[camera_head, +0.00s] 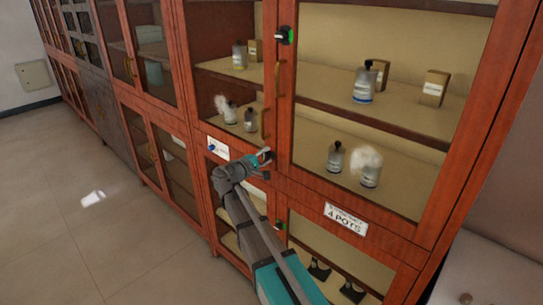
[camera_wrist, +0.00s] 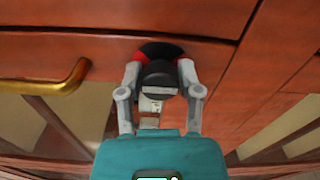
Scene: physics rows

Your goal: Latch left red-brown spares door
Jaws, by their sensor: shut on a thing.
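The red-brown cabinet (camera_head: 315,188) has glass doors on two levels. In the wrist view, my gripper (camera_wrist: 159,72) is shut on a black round knob (camera_wrist: 158,86) at the wooden frame. Red shows at both fingertips, and a dark round patch lies behind the knob. In the head view my gripper (camera_head: 264,158) is at the frame between the upper and lower doors, and it hides the knob. The upper left door (camera_head: 228,75) looks flush with the frame; I cannot tell whether it is latched. A brass handle (camera_wrist: 55,80) is left of the knob.
Black-and-green latches sit higher (camera_head: 285,35) and lower (camera_head: 280,226) on the cabinet. A white sign (camera_head: 346,218) reads "4 POTS"; a smaller sign (camera_head: 217,147) is left of my gripper. Bottles (camera_head: 365,85) stand behind glass.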

